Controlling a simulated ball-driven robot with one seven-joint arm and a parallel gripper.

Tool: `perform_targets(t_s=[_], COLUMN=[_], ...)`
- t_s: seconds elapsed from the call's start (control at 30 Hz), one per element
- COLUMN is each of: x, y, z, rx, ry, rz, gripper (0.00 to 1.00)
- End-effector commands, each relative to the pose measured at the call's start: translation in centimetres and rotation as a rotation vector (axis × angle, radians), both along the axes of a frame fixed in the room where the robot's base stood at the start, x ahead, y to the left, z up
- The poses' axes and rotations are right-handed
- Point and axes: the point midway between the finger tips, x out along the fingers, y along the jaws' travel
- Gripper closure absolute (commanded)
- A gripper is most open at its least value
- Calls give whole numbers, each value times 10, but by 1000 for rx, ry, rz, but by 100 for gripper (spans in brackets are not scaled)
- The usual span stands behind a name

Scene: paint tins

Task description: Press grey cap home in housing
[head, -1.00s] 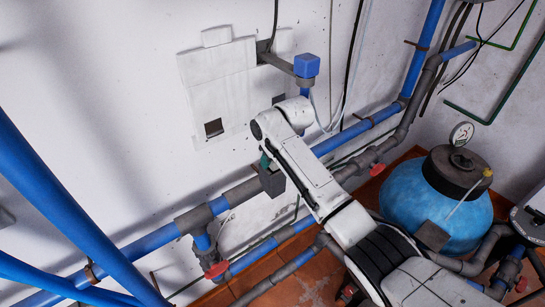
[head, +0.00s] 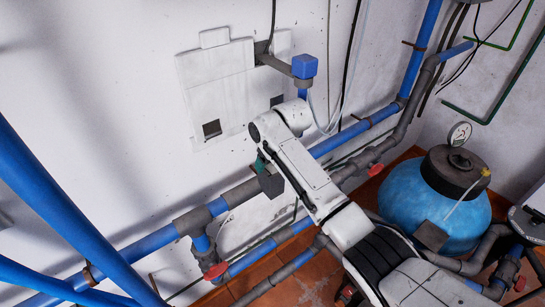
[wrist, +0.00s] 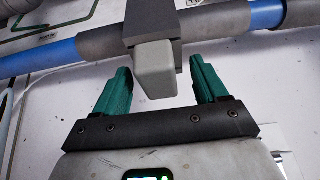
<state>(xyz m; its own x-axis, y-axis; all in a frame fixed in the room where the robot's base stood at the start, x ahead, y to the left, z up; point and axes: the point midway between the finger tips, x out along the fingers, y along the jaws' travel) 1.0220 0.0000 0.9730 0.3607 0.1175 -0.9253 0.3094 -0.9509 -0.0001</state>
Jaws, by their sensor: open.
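The grey cap (wrist: 155,72) is a light grey block that sticks out of the dark grey housing (wrist: 150,28) in the wrist view. The housing sits on the pipe line; in the head view it is a dark box (head: 271,186) on the pipe, and the cap cannot be made out there. My gripper (wrist: 160,70) is open, with a green finger on each side of the cap and a visible gap to both. I see no contact. A green finger of my gripper (head: 261,163) shows just above the housing in the head view; the rest is hidden behind my arm.
A blue pipe (head: 150,243) with grey joints runs along the white wall (head: 120,110). A red valve handle (head: 215,271) is below left and another (head: 375,169) is to the right. A blue tank (head: 440,205) stands at the right. Thick blue pipes (head: 60,205) cross the left foreground.

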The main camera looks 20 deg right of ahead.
Motion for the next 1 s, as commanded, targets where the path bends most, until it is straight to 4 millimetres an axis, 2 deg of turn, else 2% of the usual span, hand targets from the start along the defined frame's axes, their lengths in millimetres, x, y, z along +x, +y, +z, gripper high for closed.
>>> perform_targets(t_s=[0.17, 0.6, 0.8, 1.0], x=[-5, -33, -38, -39], y=[-1, -10, -12, -12], z=[14, 85, 97, 99], rx=[2, 1, 0, 0], ry=[-4, -3, 0, 0], rz=[0, 0, 0, 0], gripper=[28, 28, 28, 28])
